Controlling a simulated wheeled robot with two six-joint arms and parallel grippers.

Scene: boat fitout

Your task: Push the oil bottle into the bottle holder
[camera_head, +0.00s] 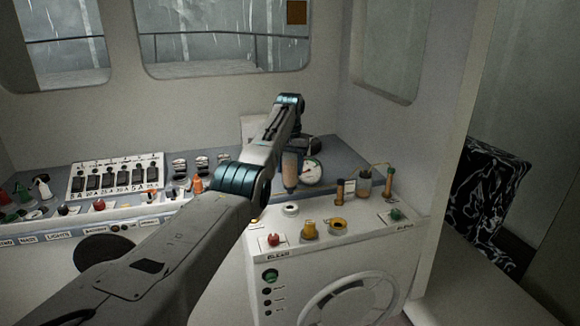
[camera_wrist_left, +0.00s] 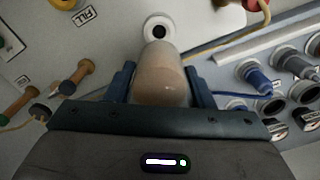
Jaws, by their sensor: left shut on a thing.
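The oil bottle is a tan, rounded cylinder (camera_wrist_left: 160,78) between the fingers of my left gripper (camera_wrist_left: 160,88) in the left wrist view. In the head view the bottle (camera_head: 290,172) hangs upright below my left gripper (camera_head: 291,154), beside a round white gauge. My left gripper is shut on it. A white ring with a dark centre (camera_head: 290,209), apparently the bottle holder, sits on the console on the near side of the bottle. In the left wrist view this ring (camera_wrist_left: 157,27) lies just above the bottle's end. The bottle's lower end and the ring look apart. My right gripper is out of view.
A round gauge (camera_head: 312,172) stands right of the bottle. Wooden-handled tools (camera_head: 340,191) stand to the right. A switch panel (camera_head: 115,177) lies left.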

